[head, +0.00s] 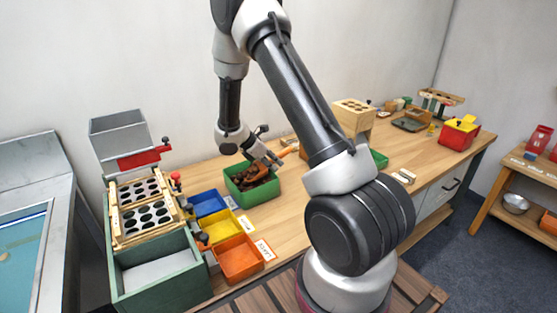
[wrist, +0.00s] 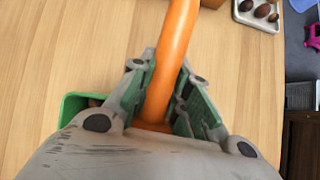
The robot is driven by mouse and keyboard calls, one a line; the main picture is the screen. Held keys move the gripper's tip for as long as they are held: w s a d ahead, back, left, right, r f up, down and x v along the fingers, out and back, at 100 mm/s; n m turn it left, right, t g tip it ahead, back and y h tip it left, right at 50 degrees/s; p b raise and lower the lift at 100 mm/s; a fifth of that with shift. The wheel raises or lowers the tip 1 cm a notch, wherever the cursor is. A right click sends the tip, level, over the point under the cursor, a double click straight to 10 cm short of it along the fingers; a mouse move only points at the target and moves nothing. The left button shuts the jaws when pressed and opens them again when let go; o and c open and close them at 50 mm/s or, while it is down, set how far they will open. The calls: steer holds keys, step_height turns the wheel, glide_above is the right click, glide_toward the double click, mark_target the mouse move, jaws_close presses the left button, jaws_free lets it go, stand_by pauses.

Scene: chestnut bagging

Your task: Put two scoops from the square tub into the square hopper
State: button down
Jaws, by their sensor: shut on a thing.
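My gripper (head: 270,160) is shut on the orange handle of a scoop (head: 286,152), just above and behind the green square tub (head: 264,193). The tub holds dark brown chestnuts. The scoop's bowl is not clearly visible, so I cannot tell whether it is loaded. In the wrist view the orange handle (wrist: 174,50) runs up between the fingers of my gripper (wrist: 166,85), and a green tub edge (wrist: 72,106) shows at the left. The grey square hopper (head: 118,140) stands at the far left, above a rack with round holes.
Blue (head: 208,204), yellow (head: 222,228) and orange (head: 240,258) bins stand left of the tub. A green open box (head: 160,275) is at the front left. A wooden block with holes (head: 354,108) and a red container (head: 458,135) stand to the right.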

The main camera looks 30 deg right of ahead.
steer(key=shift+w+a+f+y, duration=0.15)
steer(key=shift+a+f+y, duration=0.15)
steer(key=shift+a, duration=0.2)
steer(key=shift+w+a+f+y, duration=0.15)
steer(key=shift+a+f+y, duration=0.05)
steer(key=shift+a+y, duration=0.25)
steer(key=r, duration=0.1)
steer(key=a+r+y, duration=0.1)
steer(key=r+y, duration=0.1)
steer(key=r, duration=0.1)
steer(key=shift+s+a+y, duration=0.2)
steer(key=shift+s+y, duration=0.05)
steer(key=shift+w+d+r+n, duration=0.1)
steer(key=shift+r+n, duration=0.2)
steer(key=shift+r, duration=0.1)
steer(key=shift+d, duration=0.1)
steer(key=shift+w+d+r, duration=0.15)
steer(key=shift+d, duration=0.15)
